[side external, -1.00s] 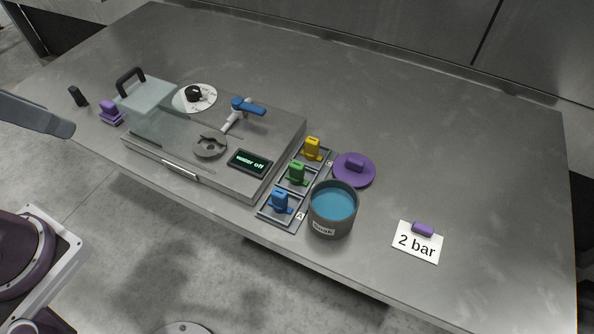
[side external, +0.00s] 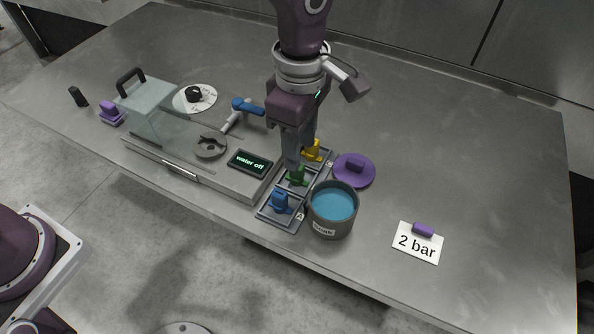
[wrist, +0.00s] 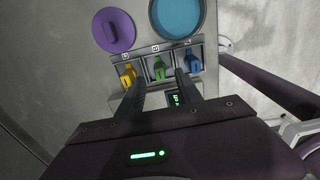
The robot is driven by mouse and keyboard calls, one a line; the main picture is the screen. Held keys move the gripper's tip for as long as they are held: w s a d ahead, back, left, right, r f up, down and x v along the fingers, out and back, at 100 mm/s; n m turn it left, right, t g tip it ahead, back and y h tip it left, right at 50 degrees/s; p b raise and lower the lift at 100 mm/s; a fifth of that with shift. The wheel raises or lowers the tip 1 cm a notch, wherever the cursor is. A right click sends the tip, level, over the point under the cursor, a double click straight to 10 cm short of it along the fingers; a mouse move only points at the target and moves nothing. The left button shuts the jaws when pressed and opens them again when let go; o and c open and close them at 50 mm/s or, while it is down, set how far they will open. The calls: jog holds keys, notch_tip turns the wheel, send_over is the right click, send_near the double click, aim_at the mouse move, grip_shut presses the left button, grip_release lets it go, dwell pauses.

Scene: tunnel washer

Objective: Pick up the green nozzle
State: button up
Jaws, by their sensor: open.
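The green nozzle (side external: 297,176) stands in the middle compartment of a small grey rack (side external: 267,219), between the blue nozzle (side external: 280,201) and the yellow nozzle (side external: 313,151). My gripper (side external: 298,165) points down just above the green nozzle and partly hides it in the side view. In the wrist view the open fingers (wrist: 161,88) lie on either side of the green nozzle (wrist: 159,69), with the yellow nozzle (wrist: 127,75) to the left and the blue nozzle (wrist: 193,64) to the right. I cannot tell how far down the fingers reach.
A grey pot of blue liquid (side external: 333,226) stands close to the right of the rack, by a purple lid (side external: 354,180). The washer (side external: 185,165), with a "water off" display (side external: 250,162) and blue-handled tap (side external: 247,106), is left. A "2 bar" card (side external: 416,243) lies right; the table behind it is clear.

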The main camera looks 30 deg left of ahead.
aim_at(296, 179)
jog(key=f, duration=0.6)
jog(key=shift+w+a+f, duration=0.1)
jog(key=shift+a, duration=0.2)
grip_shut()
